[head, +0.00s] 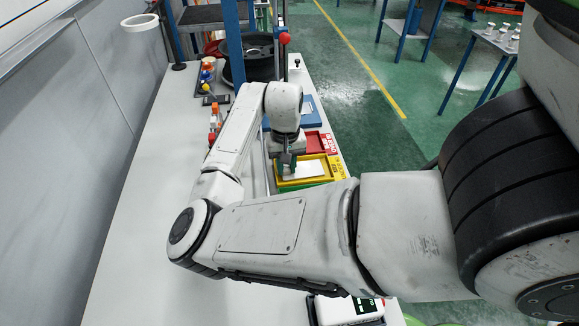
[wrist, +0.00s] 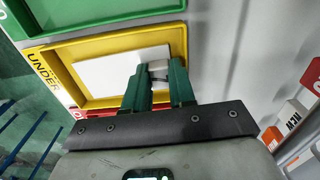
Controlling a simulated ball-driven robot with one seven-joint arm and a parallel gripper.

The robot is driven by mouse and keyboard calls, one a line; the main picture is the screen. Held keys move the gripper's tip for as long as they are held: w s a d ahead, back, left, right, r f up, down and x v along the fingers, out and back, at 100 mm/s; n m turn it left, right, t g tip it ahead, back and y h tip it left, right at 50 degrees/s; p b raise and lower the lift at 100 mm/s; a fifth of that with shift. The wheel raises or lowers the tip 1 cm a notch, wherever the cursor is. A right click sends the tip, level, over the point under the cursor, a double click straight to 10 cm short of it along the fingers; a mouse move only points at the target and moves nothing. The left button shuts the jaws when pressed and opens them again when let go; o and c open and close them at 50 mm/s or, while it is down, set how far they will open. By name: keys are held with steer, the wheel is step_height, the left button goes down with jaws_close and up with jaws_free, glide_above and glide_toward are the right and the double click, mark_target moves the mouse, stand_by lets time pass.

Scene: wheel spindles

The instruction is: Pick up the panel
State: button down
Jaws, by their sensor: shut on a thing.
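The panel (wrist: 104,70) is a flat white rectangle inside the yellow tray (wrist: 58,58) in the wrist view. In the head view the panel (head: 305,169) shows as a pale patch within the yellow tray (head: 333,163). My gripper (wrist: 158,76) has green fingers and is shut on a pale part at the panel's right end; the fingers partly hide this spot. In the head view my gripper (head: 286,163) points down at the tray's left side. I cannot tell whether the panel is lifted clear of the tray floor.
A red tray (head: 322,142) and a blue one (head: 308,112) stand behind the yellow tray, and a green tray (wrist: 100,14) adjoins it. A black wheel (head: 255,58) is at the table's far end. The table's left side (head: 150,180) is mostly clear.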

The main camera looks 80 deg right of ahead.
step_height(320, 180, up, 3)
steer(key=shift+f, duration=0.1)
steer(key=s+a+r, duration=0.2)
steer(key=s+r, duration=0.8)
steer(key=s, duration=0.4)
